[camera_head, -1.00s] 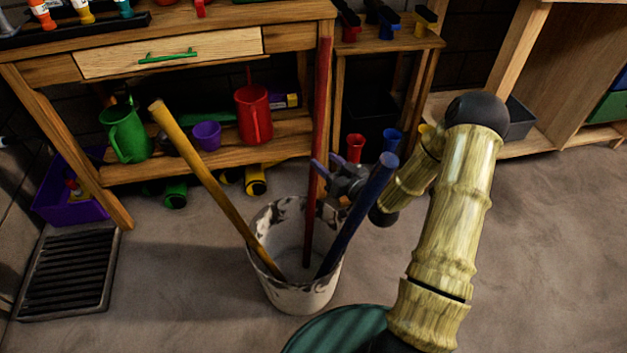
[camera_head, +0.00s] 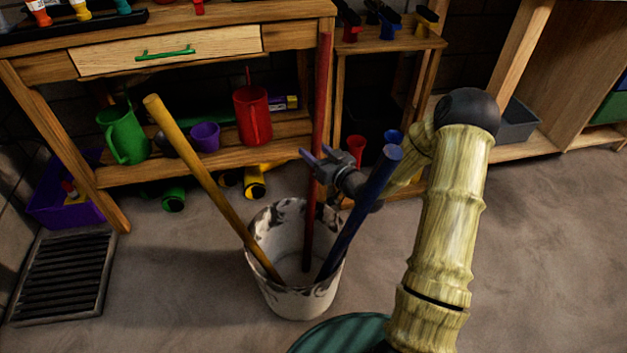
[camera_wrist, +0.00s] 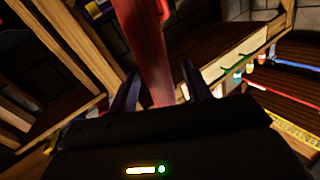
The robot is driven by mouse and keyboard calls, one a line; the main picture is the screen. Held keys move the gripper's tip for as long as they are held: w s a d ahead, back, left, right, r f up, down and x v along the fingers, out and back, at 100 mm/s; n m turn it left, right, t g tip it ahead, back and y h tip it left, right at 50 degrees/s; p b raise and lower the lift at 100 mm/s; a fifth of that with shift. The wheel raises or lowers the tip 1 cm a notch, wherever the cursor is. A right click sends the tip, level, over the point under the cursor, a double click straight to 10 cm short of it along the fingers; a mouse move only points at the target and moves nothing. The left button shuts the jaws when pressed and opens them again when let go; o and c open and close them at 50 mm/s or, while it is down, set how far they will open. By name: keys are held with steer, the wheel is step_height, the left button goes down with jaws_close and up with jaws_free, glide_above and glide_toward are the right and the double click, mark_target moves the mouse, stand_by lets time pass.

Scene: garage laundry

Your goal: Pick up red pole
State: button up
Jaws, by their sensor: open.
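The red pole (camera_head: 321,105) stands nearly upright in a paint-stained white bucket (camera_head: 292,297), its top leaning toward the workbench edge. A yellow pole (camera_head: 205,180) leans left and a blue pole (camera_head: 360,213) leans right in the same bucket. My gripper (camera_head: 312,156) is open at the pole's upper half, above the bucket rim and behind the blue pole. In the wrist view the red pole (camera_wrist: 147,50) rises between the two dark fingers of my gripper (camera_wrist: 158,88), with a gap visible on each side. Whether a finger touches it, I cannot tell.
A wooden workbench (camera_head: 200,170) with a red pitcher (camera_head: 253,115), a green pitcher (camera_head: 122,135) and a purple cup (camera_head: 206,137) stands behind. A small wooden stand (camera_head: 390,43) is at the right.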

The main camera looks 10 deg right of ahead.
mark_target(316, 134)
jaws_close()
step_height(316, 134, up, 10)
steer(key=p, duration=0.5)
stand_by(0.6)
